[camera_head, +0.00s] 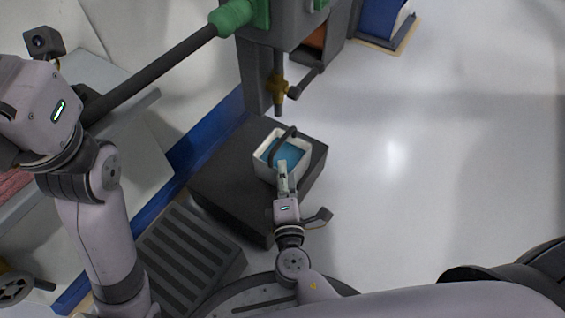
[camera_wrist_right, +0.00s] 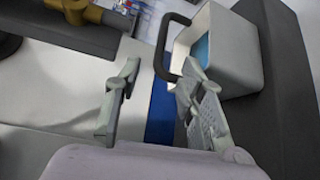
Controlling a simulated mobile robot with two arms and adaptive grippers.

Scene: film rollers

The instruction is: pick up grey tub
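The grey tub (camera_head: 298,171) is a pale, open box with a blue inside and a dark arched handle. It stands on a dark platform (camera_head: 222,178) in the head view. It also shows at the upper right of the right wrist view (camera_wrist_right: 235,52). My right gripper (camera_head: 283,166) is over the tub's near side in the head view. In the right wrist view its two fingers (camera_wrist_right: 160,75) are apart with nothing between their tips, and the handle passes close to the right-hand finger. Whether they touch, I cannot tell. My left arm is at the left; its gripper is out of view.
A long dark bar with a green sleeve (camera_head: 232,17) crosses the upper left. A ribbed dark step (camera_head: 190,250) lies near the platform. Bright floor (camera_head: 430,160) is clear to the right.

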